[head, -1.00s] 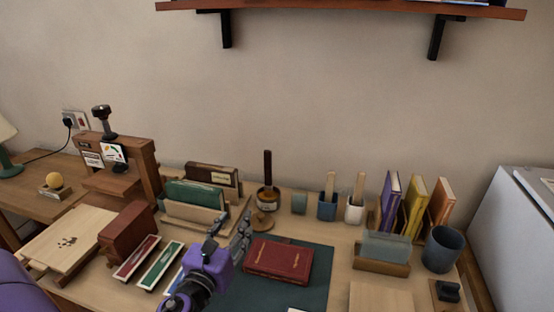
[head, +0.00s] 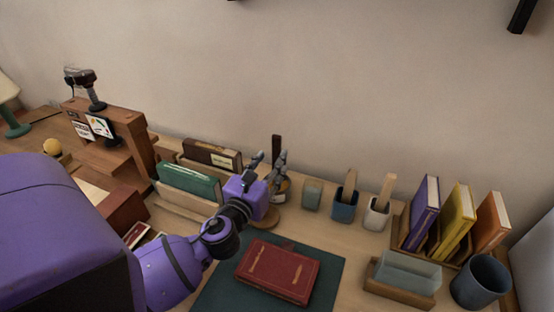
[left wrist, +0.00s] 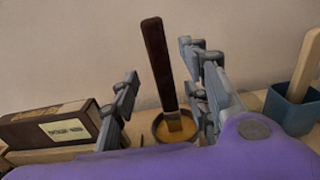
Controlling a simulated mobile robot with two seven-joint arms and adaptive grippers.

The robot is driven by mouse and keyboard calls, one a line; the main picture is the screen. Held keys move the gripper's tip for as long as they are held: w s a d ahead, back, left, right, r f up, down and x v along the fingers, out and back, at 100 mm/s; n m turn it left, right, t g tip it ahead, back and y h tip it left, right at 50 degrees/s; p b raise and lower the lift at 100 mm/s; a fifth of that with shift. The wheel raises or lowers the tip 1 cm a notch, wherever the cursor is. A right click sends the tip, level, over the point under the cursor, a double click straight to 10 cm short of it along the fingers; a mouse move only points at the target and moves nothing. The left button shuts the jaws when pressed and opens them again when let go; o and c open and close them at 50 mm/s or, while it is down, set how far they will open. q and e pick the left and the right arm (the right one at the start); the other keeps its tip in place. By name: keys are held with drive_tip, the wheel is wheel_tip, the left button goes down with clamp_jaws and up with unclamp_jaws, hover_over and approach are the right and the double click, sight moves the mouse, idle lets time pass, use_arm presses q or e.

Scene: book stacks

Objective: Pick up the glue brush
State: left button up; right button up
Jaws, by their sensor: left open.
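The glue brush (left wrist: 159,62) has a long dark handle and stands tilted in a small round pot (left wrist: 160,127) holding amber glue. In the head view the dark handle of the brush (head: 276,148) shows behind my left gripper (head: 268,160), which partly hides the pot. In the left wrist view my left gripper (left wrist: 160,85) is open, with a finger on each side of the handle and pot. The brush stands between the fingers, closer to the right one. I cannot tell whether a finger touches it. My right gripper is in neither view.
Right of the pot stand a green-grey jar (head: 312,194), a blue holder (head: 344,208) and a white holder (head: 376,215) with wooden sticks. Left are green (head: 188,183) and brown boxes (head: 211,154). A red book (head: 278,271) lies on a dark mat in front.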

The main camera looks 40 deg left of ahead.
sight(275, 155)
use_arm(q)
drive_tip(key=x, duration=0.4)
drive_tip(key=shift+w, duration=0.25)
clamp_jaws()
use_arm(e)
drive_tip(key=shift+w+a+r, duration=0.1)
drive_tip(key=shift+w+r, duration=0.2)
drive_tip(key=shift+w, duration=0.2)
use_arm(q)
drive_tip(key=shift+r, duration=0.1)
